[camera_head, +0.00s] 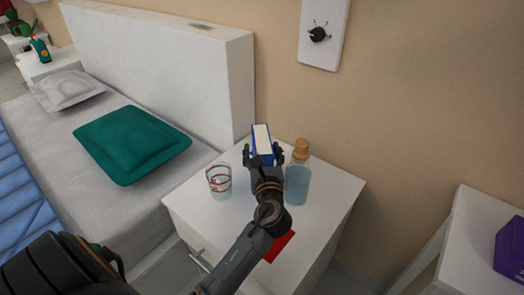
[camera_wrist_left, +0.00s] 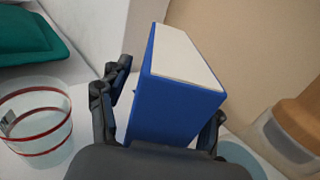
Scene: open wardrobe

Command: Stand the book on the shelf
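A blue book (camera_head: 262,139) with white page edges facing up is at the back of the white nightstand (camera_head: 325,205). My left gripper (camera_head: 263,154) is around it, with one finger on each side. In the left wrist view the book (camera_wrist_left: 165,105) fills the space between the fingers, and a narrow gap shows between the left finger and the book's blue face. The gripper hides the book's lower end, so I cannot tell whether it rests on the nightstand. My right gripper is not in view, and I cannot identify the shelf.
A glass with red bands (camera_head: 219,181) stands left of my gripper, and a corked blue bottle (camera_head: 298,178) stands close on its right. A red flat item (camera_head: 279,246) lies near the front, partly behind my arm. The bed headboard (camera_head: 165,70) and wall are behind.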

